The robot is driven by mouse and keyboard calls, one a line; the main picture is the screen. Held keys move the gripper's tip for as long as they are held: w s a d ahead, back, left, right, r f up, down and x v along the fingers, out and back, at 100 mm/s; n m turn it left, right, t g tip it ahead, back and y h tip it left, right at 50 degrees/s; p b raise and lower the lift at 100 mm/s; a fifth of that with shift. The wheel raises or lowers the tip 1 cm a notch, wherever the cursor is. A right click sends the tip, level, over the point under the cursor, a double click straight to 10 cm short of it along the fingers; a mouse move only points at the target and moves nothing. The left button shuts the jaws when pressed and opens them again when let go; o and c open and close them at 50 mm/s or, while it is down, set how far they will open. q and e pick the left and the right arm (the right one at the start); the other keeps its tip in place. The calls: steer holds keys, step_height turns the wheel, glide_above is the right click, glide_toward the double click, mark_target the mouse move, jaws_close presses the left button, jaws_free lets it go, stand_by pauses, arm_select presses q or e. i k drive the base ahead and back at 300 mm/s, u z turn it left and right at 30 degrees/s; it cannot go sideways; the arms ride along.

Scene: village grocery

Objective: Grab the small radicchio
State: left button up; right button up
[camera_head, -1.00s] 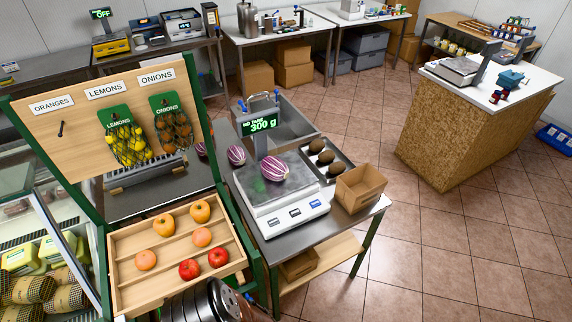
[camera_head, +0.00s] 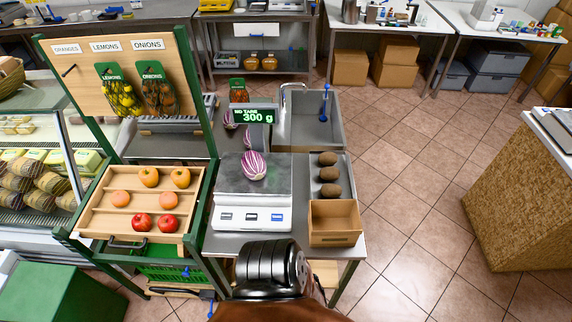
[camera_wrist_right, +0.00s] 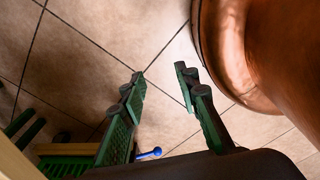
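A purple-and-white striped radicchio (camera_head: 254,166) lies on the plate of the white scale (camera_head: 252,216), whose display (camera_head: 253,116) reads 300 g. Two more purple pieces show partly behind the scale's display post, one upper left (camera_head: 229,119) and one beside the post (camera_head: 247,137); their full size is hidden. My right gripper (camera_wrist_right: 160,82) is open and empty, its two green fingers apart above the tiled floor in the right wrist view. The radicchio is not in that view. My left gripper is not in view.
Brown oval items (camera_head: 329,175) lie in a tray right of the scale, behind an open cardboard box (camera_head: 335,222). A wooden crate (camera_head: 100,218) of oranges and red fruit stands left. A sink (camera_head: 310,125) is behind. Tiled floor is free to the right.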

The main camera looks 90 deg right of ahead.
mark_target(253, 163)
steer(key=k, duration=0.15)
steer(key=z, duration=1.05)
